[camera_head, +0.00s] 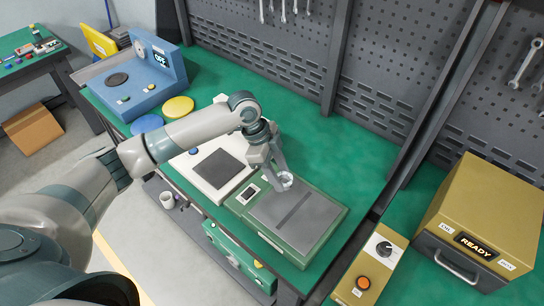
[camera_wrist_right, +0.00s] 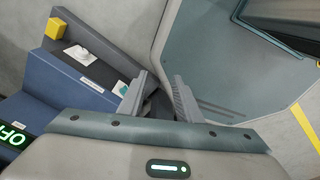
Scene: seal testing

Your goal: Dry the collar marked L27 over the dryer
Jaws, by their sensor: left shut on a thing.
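My left gripper (camera_head: 272,176) is shut on a small silver-white collar (camera_head: 286,181). It holds the collar over the upper left part of a green device with a grey top plate and a dark slot (camera_head: 296,207). I cannot read a mark on the collar, and I cannot tell whether it touches the plate. No label naming the dryer is legible. My right gripper (camera_wrist_right: 160,82) shows only in the right wrist view, with its two fingers apart and nothing between them.
A white scale-like unit (camera_head: 213,166) stands beside the green device. A blue unit (camera_head: 140,84) reading OFF stands at the back left, near a yellow disc (camera_head: 178,107). A yellow box (camera_head: 486,215) reading READY stands at the right. Green tabletop (camera_head: 340,140) behind is clear.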

